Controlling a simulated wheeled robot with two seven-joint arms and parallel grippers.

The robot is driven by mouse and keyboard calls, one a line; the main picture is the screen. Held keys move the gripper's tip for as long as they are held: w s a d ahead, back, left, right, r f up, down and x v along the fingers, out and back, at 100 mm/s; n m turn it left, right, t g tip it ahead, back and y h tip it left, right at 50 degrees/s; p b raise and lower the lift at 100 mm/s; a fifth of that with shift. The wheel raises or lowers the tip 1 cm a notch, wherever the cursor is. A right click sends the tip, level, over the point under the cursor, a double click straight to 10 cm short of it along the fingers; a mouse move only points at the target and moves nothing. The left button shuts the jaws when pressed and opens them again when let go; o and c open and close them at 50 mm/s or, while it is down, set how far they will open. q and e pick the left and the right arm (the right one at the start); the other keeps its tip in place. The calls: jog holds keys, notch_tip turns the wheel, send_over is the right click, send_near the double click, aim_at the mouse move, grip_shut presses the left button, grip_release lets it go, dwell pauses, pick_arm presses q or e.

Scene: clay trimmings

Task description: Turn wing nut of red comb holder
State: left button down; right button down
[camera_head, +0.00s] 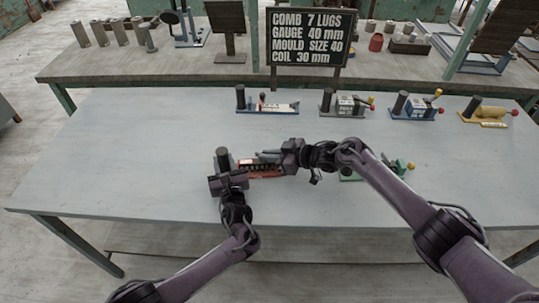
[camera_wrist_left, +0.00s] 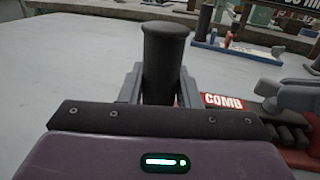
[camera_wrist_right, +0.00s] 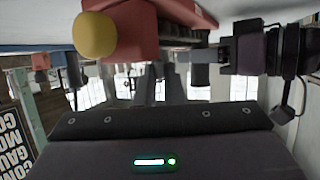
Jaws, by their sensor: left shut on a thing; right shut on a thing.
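The red comb holder (camera_head: 262,172) stands on the table, with a dark upright post (camera_head: 223,160) at its left end. Its red COMB label shows in the left wrist view (camera_wrist_left: 222,101). My left gripper (camera_head: 223,168) is shut on the post; in the left wrist view its two fingers clasp the post (camera_wrist_left: 165,60) from both sides. My right gripper (camera_head: 270,156) reaches in from the right over the holder and is shut on a small part there, seemingly the wing nut, which the fingers hide. The right wrist view is inverted and shows a red block (camera_wrist_right: 150,35) and yellow knob (camera_wrist_right: 95,35) close by.
Several similar holders stand along the table's back edge, among them a blue-based one (camera_head: 268,110) and a yellow one (camera_head: 487,112). A green-based holder (camera_head: 350,175) lies partly behind my right arm. A black sign (camera_head: 308,36) stands behind. The table's left side is clear.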

jog(key=shift+s+a+f+m+t, duration=0.1)
jog(key=shift+s+f+m+t, duration=0.05)
jog(key=shift+m+t, duration=0.25)
jog(key=shift+s+a+m+t+h, duration=0.1)
jog(key=shift+m+t+h, duration=0.35)
jog(key=shift+m+t, duration=0.1)
jog(key=shift+s+a+m+t+h, duration=0.1)
jog(key=shift+m+t+h, duration=0.35)
jog(key=shift+m, duration=0.1)
jog(key=m+h, duration=0.1)
jog(key=m+t+h, duration=0.2)
jog(key=shift+s+a, duration=0.2)
jog(key=shift+a, duration=0.05)
jog(key=shift+a+m+t+h, duration=0.2)
jog(key=shift+m+t+h, duration=0.7)
jog(key=shift+m+h, duration=0.6)
jog(key=c, duration=1.5)
grip_release()
jog(key=shift+c, duration=0.2)
